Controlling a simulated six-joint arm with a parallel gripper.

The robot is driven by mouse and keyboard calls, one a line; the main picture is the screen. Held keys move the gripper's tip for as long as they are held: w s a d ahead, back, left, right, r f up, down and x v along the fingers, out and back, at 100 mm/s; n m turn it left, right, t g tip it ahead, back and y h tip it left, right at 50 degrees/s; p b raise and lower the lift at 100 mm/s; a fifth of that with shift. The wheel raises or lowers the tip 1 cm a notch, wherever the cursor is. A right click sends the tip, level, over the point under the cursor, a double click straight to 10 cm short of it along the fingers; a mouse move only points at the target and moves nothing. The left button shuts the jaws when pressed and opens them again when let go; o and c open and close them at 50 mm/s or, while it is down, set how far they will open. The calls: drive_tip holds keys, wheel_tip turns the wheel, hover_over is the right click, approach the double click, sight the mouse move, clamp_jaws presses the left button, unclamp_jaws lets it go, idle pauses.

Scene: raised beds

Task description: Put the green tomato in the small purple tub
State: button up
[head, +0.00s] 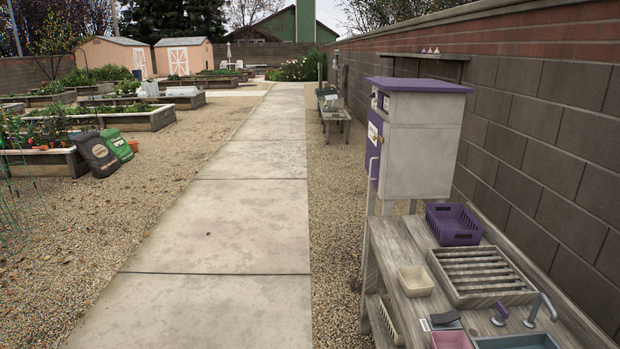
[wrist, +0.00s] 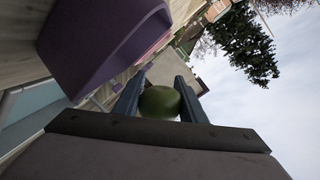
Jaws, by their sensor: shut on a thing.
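The green tomato (wrist: 160,102) sits between the two dark fingers of my gripper (wrist: 161,98) in the wrist view, and the fingers are shut on it. A smooth-walled purple tub (wrist: 95,40) fills the upper left of the wrist view, beside and apart from the tomato. I cannot make out my gripper or the tomato in the head view.
The wooden bench holds a slatted rack (head: 484,275), a cream tub (head: 415,281), a perforated purple basket (head: 454,224) and a blue-grey sink (head: 518,342) with a faucet (head: 541,308). A tall cabinet (head: 419,145) stands behind. A block wall (head: 560,130) bounds the right.

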drive_tip(key=o, duration=1.3)
drive_tip(key=shift+s, duration=0.15)
drive_tip(key=shift+s+r+b, duration=0.2)
drive_tip(key=shift+s+b, duration=0.05)
drive_tip(key=shift+s, duration=0.9)
drive_tip(key=shift+s+r+b, duration=0.2)
drive_tip(key=shift+s+b, duration=0.05)
drive_tip(key=shift+s, duration=0.95)
drive_tip(key=shift+s+r+b, duration=0.2)
drive_tip(key=shift+s+b, duration=0.05)
drive_tip(key=shift+s, duration=0.9)
